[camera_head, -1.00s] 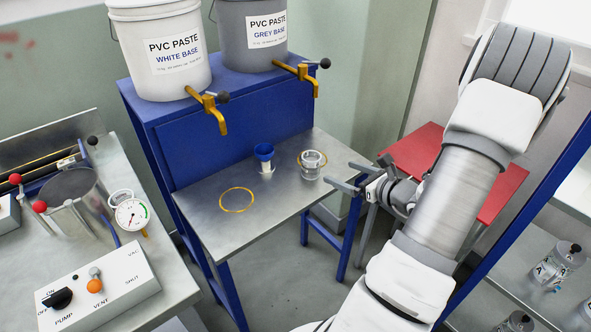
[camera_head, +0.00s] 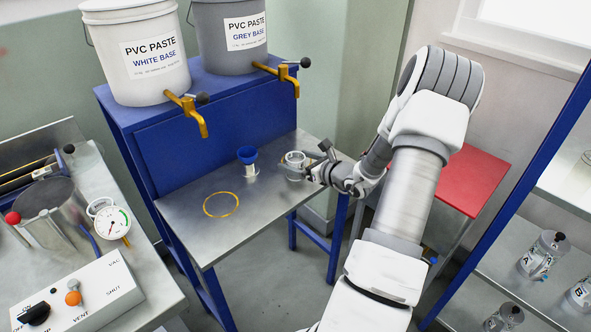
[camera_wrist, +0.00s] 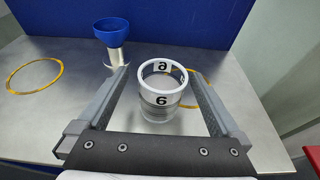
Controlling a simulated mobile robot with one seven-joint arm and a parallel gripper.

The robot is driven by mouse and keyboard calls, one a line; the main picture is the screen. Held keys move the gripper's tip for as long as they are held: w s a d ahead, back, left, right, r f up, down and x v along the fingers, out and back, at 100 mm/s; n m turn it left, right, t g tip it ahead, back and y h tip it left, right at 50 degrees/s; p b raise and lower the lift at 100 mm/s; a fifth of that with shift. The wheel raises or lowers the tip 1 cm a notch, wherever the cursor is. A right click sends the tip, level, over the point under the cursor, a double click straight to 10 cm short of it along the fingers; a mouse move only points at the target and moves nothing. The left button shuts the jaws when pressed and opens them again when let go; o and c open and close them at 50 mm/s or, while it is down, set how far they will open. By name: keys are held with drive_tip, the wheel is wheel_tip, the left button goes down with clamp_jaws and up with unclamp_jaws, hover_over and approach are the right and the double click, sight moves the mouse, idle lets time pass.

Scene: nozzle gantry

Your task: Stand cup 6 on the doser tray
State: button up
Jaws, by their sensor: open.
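Cup 6 (camera_wrist: 160,95) is a clear cup with a white rim and a black 6 on its label, upright on the metal tray (camera_wrist: 60,125) at the foot of the blue stand. It also shows in the head view (camera_head: 294,165), inside or over a yellow ring near the tray's right end. My gripper (camera_wrist: 162,78) is open, with one finger on each side of the cup. In the head view my gripper (camera_head: 315,165) is at the cup's right.
A blue funnel on a metal holder (camera_head: 248,160) stands just left of the cup. An empty yellow ring (camera_head: 221,205) lies on the tray's left. Two paste buckets (camera_head: 135,50) with brass taps (camera_head: 190,110) stand above. A red table (camera_head: 465,180) is at the right.

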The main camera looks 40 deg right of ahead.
sight(290, 157)
drive_tip(key=x, duration=0.4)
drive_tip(key=shift+w+d, duration=0.15)
drive_tip(key=shift+w, duration=0.05)
drive_tip(key=shift+r, duration=0.1)
drive_tip(key=c, duration=1.5)
clamp_jaws()
drive_tip(key=shift+r, duration=0.1)
